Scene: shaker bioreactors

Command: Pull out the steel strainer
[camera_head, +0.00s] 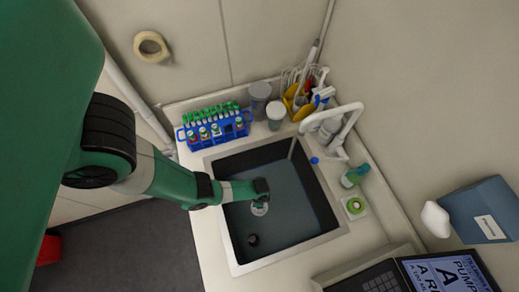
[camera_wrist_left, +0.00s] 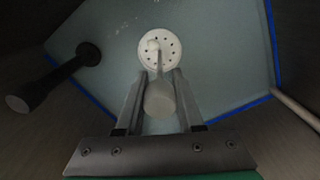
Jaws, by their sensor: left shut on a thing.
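The steel strainer (camera_head: 260,210) is a pale round disc over the basin of the sink (camera_head: 236,257). In the left wrist view, the strainer (camera_wrist_left: 150,62) shows small holes around its disc and a pale stem with a rounded end pointing toward the camera. My left gripper (camera_head: 262,190) reaches into the sink from the left, just above the disc. In the left wrist view, the fingers of my left gripper (camera_wrist_left: 159,82) stand on both sides of the stem, shut on it. I cannot tell whether the disc is raised off the basin floor. My right gripper is out of view.
A dark rod-like piece (camera_wrist_left: 62,72) with a round end stands in the basin beside the strainer; it also shows in the head view (camera_head: 252,240). The faucet (camera_head: 335,118) overhangs the sink's back right. A blue tube rack (camera_head: 215,133) stands behind the sink, and a bottle (camera_head: 355,175) to its right.

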